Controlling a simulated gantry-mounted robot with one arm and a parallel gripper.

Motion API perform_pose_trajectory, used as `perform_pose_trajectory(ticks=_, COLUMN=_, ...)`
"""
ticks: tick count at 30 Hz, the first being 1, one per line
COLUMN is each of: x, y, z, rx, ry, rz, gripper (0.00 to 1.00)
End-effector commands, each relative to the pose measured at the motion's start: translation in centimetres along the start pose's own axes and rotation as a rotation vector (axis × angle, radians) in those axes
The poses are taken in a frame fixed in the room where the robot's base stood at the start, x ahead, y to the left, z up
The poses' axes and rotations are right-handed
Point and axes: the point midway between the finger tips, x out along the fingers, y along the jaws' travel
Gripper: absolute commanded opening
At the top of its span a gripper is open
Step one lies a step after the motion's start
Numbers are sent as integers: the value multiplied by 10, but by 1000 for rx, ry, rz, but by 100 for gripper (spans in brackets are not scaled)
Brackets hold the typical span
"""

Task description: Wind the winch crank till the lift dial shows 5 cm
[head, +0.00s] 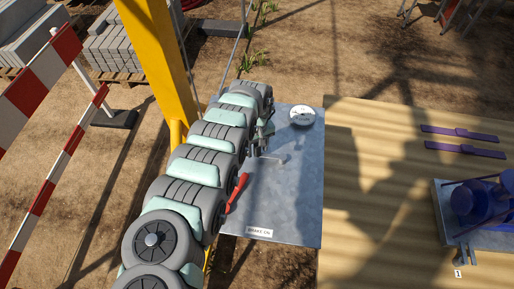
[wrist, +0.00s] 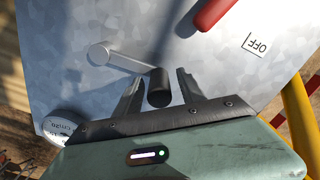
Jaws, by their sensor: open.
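A grey metal winch plate (head: 290,200) lies beside my arm. The crank (wrist: 125,60) has a round silver hub end and a black knob (wrist: 159,88). In the wrist view the knob sits between the two fingers of my open gripper (wrist: 160,78); I cannot tell whether either finger touches it. In the head view my gripper (head: 264,138) is over the plate, with the crank arm (head: 272,157) partly showing from beneath it. The round white lift dial (head: 302,116) is at the plate's far edge; its edge also shows in the wrist view (wrist: 62,127). Its reading is too small to tell.
A red lever (head: 237,190) stands near the plate's left side, also in the wrist view (wrist: 214,13). A "BRAKE ON" label (head: 259,232) is at the near edge. A yellow post (head: 157,60) rises at left. A wooden board (head: 370,200) with purple parts lies right.

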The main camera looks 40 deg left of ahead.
Motion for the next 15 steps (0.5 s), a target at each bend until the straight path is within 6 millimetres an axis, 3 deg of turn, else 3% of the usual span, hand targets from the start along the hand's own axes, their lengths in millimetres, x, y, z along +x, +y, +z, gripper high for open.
perform_pose_trajectory(ticks=5, x=0, y=0, z=0, rx=0, ry=0, rz=0, gripper=47)
perform_pose_trajectory(ticks=15, x=0, y=0, z=0, rx=0, ry=0, rz=0, gripper=19)
